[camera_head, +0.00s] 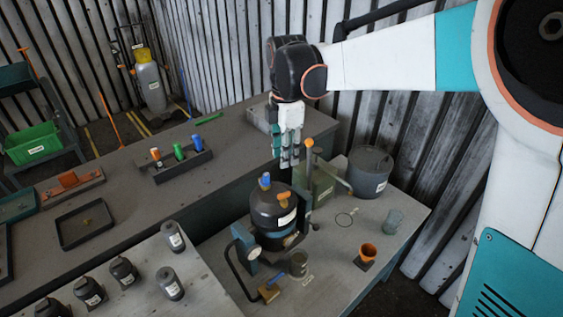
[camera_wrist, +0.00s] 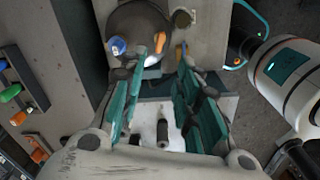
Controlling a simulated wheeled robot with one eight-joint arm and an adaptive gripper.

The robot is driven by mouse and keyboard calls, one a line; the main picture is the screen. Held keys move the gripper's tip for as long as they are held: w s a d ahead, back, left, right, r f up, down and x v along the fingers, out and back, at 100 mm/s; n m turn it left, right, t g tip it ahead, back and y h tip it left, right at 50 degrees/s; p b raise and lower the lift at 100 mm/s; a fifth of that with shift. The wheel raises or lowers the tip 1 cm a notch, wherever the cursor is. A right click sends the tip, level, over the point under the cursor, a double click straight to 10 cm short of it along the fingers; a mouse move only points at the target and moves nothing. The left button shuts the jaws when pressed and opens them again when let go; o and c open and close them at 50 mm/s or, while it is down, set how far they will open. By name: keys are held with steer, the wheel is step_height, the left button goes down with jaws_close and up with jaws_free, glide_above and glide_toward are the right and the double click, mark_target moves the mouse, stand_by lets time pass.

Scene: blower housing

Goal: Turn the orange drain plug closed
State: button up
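A dark round housing (camera_head: 272,222) stands on the right-hand bench, with a white label on its side. An orange plug (camera_head: 284,199) sits on its upper part beside a blue knob (camera_head: 265,181). My gripper (camera_head: 289,162) points down above and behind the housing, apart from the plug. In the wrist view my gripper (camera_wrist: 172,56) has its teal fingers apart, with nothing between them.
An orange-tipped post (camera_head: 309,143) stands close to the right of my gripper. Several dark labelled canisters (camera_head: 123,271) stand at lower left.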

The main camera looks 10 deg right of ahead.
mark_target(285, 193)
step_height(285, 193, down, 14)
steer(key=b, duration=0.3)
steer(key=shift+r, duration=0.1)
jaws_close()
